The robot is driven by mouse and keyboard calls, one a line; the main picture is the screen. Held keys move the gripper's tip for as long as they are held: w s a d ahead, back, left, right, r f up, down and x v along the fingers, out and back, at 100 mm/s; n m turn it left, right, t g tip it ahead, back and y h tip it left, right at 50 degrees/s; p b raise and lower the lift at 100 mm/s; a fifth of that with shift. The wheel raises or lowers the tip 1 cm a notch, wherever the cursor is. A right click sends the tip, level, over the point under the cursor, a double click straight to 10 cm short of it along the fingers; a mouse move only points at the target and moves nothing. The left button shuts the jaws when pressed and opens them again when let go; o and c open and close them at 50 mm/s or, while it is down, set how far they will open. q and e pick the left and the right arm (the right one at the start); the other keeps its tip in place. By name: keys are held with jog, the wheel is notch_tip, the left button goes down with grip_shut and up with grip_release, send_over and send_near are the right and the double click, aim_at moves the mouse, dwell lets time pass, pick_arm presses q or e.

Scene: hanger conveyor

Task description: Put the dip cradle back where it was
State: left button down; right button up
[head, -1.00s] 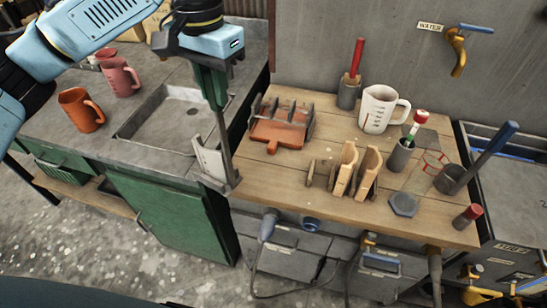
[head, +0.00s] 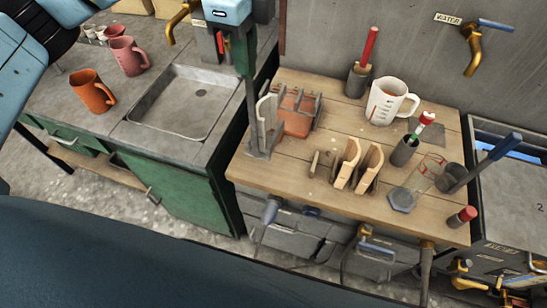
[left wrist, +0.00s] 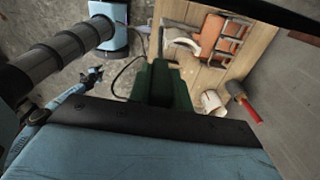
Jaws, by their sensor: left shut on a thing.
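The dip cradle (head: 253,110) is a long, upright grey rod with a pale curved piece and a flat foot at its lower end. My left gripper (head: 245,62) has green fingers shut on the upper part of the rod. The cradle's lower end shows over the left edge of the wooden worktop, in front of the orange tray's left side; I cannot tell whether it touches the wood. In the left wrist view the green fingers (left wrist: 163,88) point toward the pale curved piece (left wrist: 182,38). My right gripper is not in view.
The orange tray (head: 296,122) with a grey rack is close beside the cradle. A white jug (head: 388,104), wooden holders (head: 347,165) and a grey cup (head: 404,150) stand to the right. A sink (head: 180,105), orange jug (head: 92,90) and pink jug (head: 127,56) are left.

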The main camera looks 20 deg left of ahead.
aim_at(249, 35)
pick_arm(q)
jog(key=m, duration=0.2)
jog(key=d+r+m+p, duration=0.1)
jog(key=m, duration=0.1)
jog(key=shift+s+r, duration=0.1)
jog(key=shift+r, duration=0.1)
notch_tip(249, 35, down, 10)
dwell(0.4)
jog(key=c, duration=1.3)
grip_release()
jog(key=shift+f, duration=0.1)
notch_tip(249, 35, up, 12)
jog(key=shift+r, duration=0.15)
